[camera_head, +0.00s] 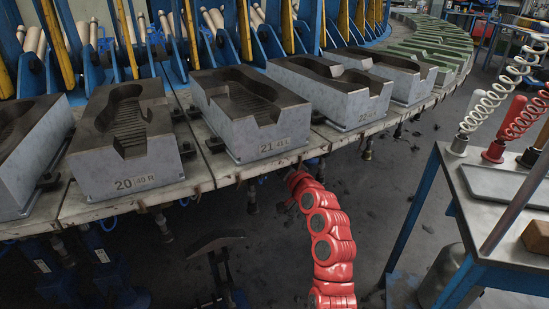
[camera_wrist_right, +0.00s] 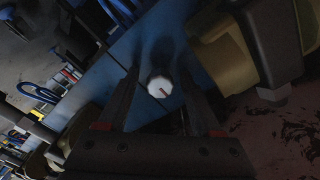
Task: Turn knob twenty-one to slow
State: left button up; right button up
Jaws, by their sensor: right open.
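A white round knob (camera_wrist_right: 160,87) with a short red mark on its face shows in the right wrist view, set on a blue panel (camera_wrist_right: 152,45). No number or speed label can be read there. My right gripper (camera_wrist_right: 160,73) is open, its two dark fingers on either side of the knob with gaps between. Whether the fingertips reach the knob's depth is unclear. In the head view my red right arm (camera_head: 330,230) reaches under the table edge near the mould marked 21 (camera_head: 250,115); its gripper is hidden there. My left gripper is not in view.
Grey moulds marked 20 (camera_head: 125,160) and 22 (camera_head: 335,100) stand either side on the rotary table's rim (camera_head: 215,160). Valve-like parts hang below the rim. A metal-topped bench (camera_head: 480,220) with coiled hoses stands at right. In the wrist view, a tan-and-dark body (camera_wrist_right: 225,55) lies close beside the gripper.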

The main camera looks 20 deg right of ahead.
jog(key=s+d+p, duration=0.2)
jog(key=s+d, duration=0.1)
jog(key=s, duration=1.4)
jog(key=shift+d, duration=0.15)
